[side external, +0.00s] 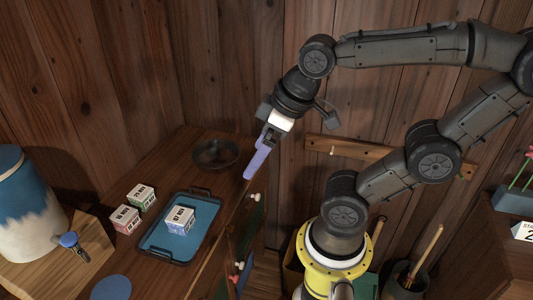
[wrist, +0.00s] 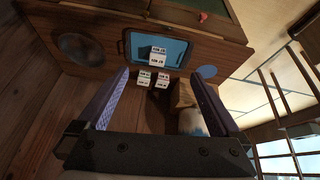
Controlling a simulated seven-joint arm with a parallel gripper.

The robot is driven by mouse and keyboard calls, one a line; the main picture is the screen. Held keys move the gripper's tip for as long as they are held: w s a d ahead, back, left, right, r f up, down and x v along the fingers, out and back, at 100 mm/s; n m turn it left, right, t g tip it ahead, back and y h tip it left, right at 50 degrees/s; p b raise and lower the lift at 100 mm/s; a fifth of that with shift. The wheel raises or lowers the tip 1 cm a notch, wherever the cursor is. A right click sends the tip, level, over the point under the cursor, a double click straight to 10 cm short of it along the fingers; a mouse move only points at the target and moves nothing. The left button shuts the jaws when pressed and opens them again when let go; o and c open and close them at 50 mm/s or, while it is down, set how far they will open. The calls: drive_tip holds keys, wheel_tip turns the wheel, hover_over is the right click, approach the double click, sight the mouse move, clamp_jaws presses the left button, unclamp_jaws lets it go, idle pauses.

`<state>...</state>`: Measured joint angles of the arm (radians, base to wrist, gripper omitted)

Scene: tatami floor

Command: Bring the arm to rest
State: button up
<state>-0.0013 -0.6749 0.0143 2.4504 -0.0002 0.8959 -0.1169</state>
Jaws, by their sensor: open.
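My gripper (side external: 258,158) hangs in the air above the wooden cabinet top, to the right of the dark bowl and clear of everything on it. In the wrist view its two purple fingers are wide apart, and the gripper (wrist: 160,85) is open with nothing held between them. The cabinet with the tray and boxes lies beyond the fingertips in that view. My arm is bent, coming in from the upper right in the side view.
A blue tray (side external: 150,246) holds one white box (side external: 180,220). Two more boxes, one red-marked (side external: 125,218) and one green-marked (side external: 141,197), stand left of it. A dark bowl (side external: 214,153) sits behind. A blue-and-cream dispenser (side external: 30,230) stands at left.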

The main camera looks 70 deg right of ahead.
drive_tip(key=shift+s+f+m, duration=0.15)
drive_tip(key=shift+s+m, duration=0.55)
drive_tip(key=shift+s, duration=0.15)
